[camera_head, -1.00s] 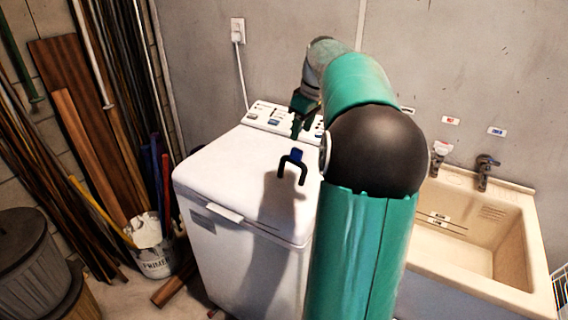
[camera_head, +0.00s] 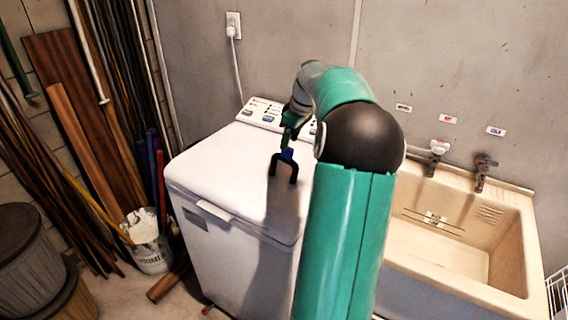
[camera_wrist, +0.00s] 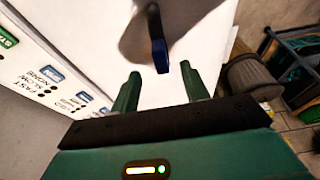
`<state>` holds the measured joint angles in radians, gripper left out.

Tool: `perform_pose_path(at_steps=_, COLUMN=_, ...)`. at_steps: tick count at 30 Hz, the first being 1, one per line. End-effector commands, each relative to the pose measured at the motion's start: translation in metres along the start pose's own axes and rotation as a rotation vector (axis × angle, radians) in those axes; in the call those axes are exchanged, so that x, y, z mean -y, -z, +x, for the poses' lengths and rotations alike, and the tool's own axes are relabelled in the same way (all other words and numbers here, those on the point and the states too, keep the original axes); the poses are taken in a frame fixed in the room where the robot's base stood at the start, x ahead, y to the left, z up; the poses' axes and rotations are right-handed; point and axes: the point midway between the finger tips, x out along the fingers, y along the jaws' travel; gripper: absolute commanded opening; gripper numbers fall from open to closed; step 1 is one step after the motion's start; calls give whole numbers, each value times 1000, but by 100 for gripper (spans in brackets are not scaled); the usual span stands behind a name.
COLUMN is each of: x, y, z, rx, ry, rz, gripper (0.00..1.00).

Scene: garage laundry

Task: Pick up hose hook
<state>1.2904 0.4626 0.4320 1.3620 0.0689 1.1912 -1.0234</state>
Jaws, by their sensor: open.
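The hose hook (camera_head: 283,166) is a black two-pronged piece with a blue end, on the white washing machine's lid (camera_head: 220,170). Its prongs point toward the front of the machine. In the wrist view the hook (camera_wrist: 155,25) shows its blue end toward my gripper, just beyond and between the fingertips. My gripper (camera_wrist: 162,80) is open and empty, with its two green fingers apart on either side of the line to the blue end. In the head view my gripper (camera_head: 288,138) is just behind the hook, and its fingertips are partly hard to make out.
The washer's control panel (camera_head: 262,112) runs along its back edge by the wall. A beige sink (camera_head: 510,255) with taps stands at the right. A bucket (camera_head: 150,255), poles and boards are at the left. The lid around the hook is clear.

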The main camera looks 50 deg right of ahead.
Motion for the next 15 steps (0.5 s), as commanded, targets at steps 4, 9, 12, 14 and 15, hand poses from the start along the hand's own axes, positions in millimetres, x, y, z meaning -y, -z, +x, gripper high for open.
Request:
perform_pose_path(at_steps=4, x=0, y=0, z=16, rx=1, ry=1, rz=-2, gripper=45)
perform_pose_path(at_steps=9, x=1, y=2, z=32, rx=0, ry=4, rz=-2, gripper=45)
perform_pose_path(at_steps=12, x=2, y=3, z=48, rx=1, ry=5, rz=-3, gripper=45)
perform_pose_path(at_steps=14, x=2, y=4, z=57, rx=1, ry=4, rz=-3, gripper=45)
perform_pose_path(at_steps=15, x=2, y=4, z=62, rx=1, ry=4, rz=-4, gripper=45)
